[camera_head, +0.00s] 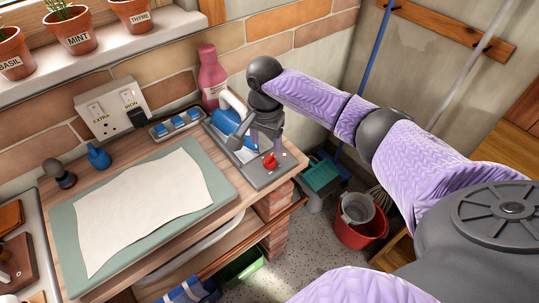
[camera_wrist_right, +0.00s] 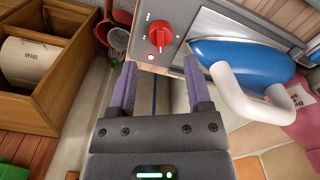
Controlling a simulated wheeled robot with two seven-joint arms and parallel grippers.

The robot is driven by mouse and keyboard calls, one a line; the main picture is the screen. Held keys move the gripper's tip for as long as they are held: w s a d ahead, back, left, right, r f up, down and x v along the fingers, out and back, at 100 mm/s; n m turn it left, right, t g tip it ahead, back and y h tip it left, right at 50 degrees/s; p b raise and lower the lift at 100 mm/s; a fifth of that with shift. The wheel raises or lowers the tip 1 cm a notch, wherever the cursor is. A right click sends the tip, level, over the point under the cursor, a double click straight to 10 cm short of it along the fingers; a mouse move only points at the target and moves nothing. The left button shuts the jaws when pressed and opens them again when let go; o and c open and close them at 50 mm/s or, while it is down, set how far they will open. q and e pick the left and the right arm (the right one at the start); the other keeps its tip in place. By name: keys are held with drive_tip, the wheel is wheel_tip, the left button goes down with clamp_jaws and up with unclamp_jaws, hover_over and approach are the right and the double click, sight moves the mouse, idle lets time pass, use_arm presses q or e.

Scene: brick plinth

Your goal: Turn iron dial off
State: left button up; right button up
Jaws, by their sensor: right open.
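The red iron dial (camera_head: 269,161) sits on the grey iron stand (camera_head: 283,170) at the right end of the bench. In the right wrist view the dial (camera_wrist_right: 160,34) is just beyond my fingertips, with a gap. The blue iron (camera_head: 236,122) with a white handle rests on the stand, left of the dial in the head view. My right gripper (camera_head: 265,141) is open and empty, pointing down by the dial; its fingers (camera_wrist_right: 160,80) are spread. My left gripper is out of view.
A pink bottle (camera_head: 212,78) stands behind the iron. A socket box (camera_head: 111,108) is on the brick wall. A white cloth (camera_head: 145,205) covers the green mat. A red bucket (camera_head: 361,228) stands on the floor, right of the bench.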

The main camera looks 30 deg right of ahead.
sight(269, 157)
drive_tip(key=shift+w+d+r+m, duration=0.3)
drive_tip(key=shift+d+r+m, duration=0.35)
drive_tip(key=shift+d, duration=0.1)
wheel_tip(269, 157, down, 9)
drive_tip(key=b, duration=0.3)
drive_tip(key=shift+r+b, duration=0.2)
drive_tip(key=shift+b, duration=0.1)
drive_tip(key=shift+f, duration=0.55)
drive_tip(key=shift+c, duration=0.5)
clamp_jaws()
drive_tip(key=shift+r, duration=0.1)
